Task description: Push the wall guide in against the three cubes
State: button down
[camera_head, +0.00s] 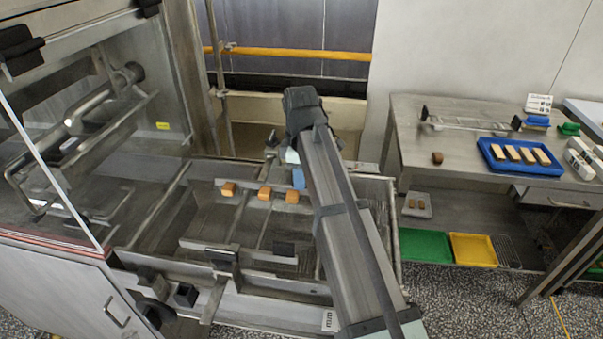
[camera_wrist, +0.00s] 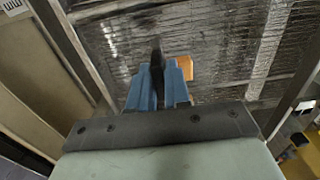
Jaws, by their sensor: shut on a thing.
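Three orange-brown cubes sit in a spaced row on the mesh belt in the head view: left (camera_head: 228,189), middle (camera_head: 264,193) and right (camera_head: 292,197). My gripper (camera_head: 298,178) is at the right end of this row, its blue fingers just behind the right cube. In the wrist view the blue fingers (camera_wrist: 158,88) are shut on a thin dark upright piece (camera_wrist: 157,62), which seems to be the wall guide's handle. An orange cube (camera_wrist: 185,67) shows close beside the right finger, partly hidden. I cannot tell whether they touch. My arm and fingers hide most of the guide.
A lower rail with dark knobs (camera_head: 222,257) crosses the front of the belt. A clear panel (camera_head: 50,170) stands at the left.

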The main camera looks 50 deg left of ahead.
jog(key=c, duration=1.2)
grip_release()
jog(key=shift+o, duration=0.2)
jog(key=shift+r, duration=0.1)
notch_tip(320, 180, up, 14)
